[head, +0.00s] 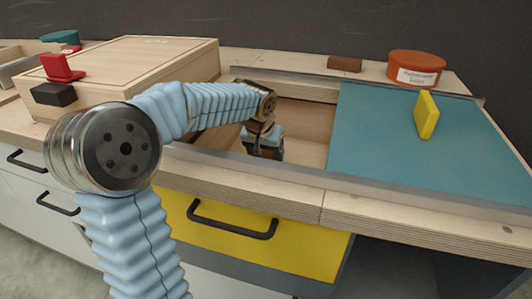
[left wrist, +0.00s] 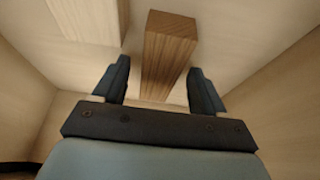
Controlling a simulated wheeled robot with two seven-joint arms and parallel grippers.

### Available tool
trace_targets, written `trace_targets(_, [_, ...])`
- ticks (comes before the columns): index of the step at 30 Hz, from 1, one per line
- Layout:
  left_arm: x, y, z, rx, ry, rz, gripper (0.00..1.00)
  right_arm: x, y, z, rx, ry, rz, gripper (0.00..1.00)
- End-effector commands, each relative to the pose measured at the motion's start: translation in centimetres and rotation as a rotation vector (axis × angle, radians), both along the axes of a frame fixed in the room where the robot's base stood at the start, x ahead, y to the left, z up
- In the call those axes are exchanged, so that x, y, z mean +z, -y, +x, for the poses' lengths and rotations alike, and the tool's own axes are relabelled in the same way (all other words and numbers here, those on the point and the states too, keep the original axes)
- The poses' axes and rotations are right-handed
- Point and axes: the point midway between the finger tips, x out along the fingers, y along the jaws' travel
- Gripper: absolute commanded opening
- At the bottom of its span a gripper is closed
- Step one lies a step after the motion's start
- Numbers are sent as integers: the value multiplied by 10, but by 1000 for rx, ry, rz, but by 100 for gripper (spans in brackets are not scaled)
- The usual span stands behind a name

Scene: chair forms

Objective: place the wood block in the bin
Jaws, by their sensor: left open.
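The wood block (left wrist: 165,55), brown with visible grain, lies between my left fingers in the left wrist view. Gaps show beside it, and its far end reaches beyond the fingertips. My left gripper (left wrist: 160,82) is open around it. In the head view my left gripper (head: 263,148) points down into a pale wooden open compartment (head: 305,118) in the counter, which looks like the bin. Its pale walls (left wrist: 275,75) also surround the gripper in the wrist view. The block is hidden behind my gripper in the head view. My right gripper is not in view.
A teal panel (head: 400,150) right of the compartment carries an upright yellow block (head: 427,115). A red-brown labelled tub (head: 416,68) and a small brown block (head: 344,64) stand behind. A large wooden box (head: 130,62) is at left. A yellow drawer (head: 190,228) is below.

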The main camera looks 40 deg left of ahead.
Motion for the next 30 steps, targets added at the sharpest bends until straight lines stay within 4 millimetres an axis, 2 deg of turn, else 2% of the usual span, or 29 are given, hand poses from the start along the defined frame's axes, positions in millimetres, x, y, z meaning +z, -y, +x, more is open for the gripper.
trace_targets(5, [21, 2, -7, 0, 4, 0, 71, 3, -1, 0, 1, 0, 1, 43])
trace_targets(12, [72, 9, -27, -1, 5, 0, 71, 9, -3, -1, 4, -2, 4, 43])
trace_targets(18, [102, 13, -39, 0, 3, 0, 71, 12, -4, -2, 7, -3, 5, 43])
trace_targets(22, [110, 14, -43, 0, 1, 0, 71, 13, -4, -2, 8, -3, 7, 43])
trace_targets(30, [111, 14, -44, 0, 1, 0, 71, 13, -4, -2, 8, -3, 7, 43])
